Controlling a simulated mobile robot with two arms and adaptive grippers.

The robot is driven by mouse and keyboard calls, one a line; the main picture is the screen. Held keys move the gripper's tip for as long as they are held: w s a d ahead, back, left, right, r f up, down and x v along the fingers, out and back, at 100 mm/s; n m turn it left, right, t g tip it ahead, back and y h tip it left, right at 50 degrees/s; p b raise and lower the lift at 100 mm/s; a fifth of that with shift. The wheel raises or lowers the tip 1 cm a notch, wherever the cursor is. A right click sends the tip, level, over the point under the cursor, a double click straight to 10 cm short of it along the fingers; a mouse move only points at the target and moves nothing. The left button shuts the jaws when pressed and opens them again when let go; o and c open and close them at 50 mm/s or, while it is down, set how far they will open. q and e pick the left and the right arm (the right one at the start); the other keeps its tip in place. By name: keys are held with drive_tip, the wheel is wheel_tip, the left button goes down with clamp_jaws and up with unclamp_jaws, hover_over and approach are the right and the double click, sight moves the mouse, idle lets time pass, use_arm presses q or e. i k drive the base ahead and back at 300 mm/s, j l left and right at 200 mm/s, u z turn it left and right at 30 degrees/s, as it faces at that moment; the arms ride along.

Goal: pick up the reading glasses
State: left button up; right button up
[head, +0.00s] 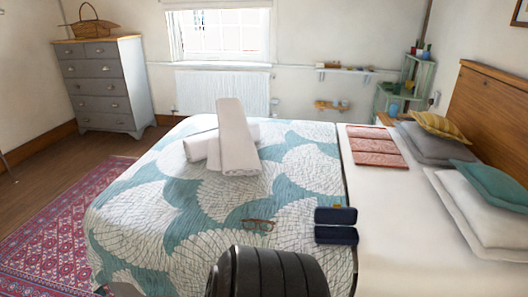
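The reading glasses (258,224), with thin brownish frames, lie on the teal and white patterned quilt (205,240) near the front middle of the bed. Nothing touches them except the quilt. Two dark navy oblong items (336,215), which look like cases, lie just to their right, one in front of the other. Neither of my grippers shows in the head view. A black rounded part of my own body covers the quilt just in front of the glasses.
White rolled towels (236,140) lie farther back on the bed. Folded pink cloths (375,146) and several pillows (482,205) are to the right, by the wooden headboard (490,105). A grey dresser (102,85) stands far left. The patterned rug (60,220) at left is clear.

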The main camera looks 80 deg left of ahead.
sight(265, 226)
drive_tip(key=u, duration=2.75)
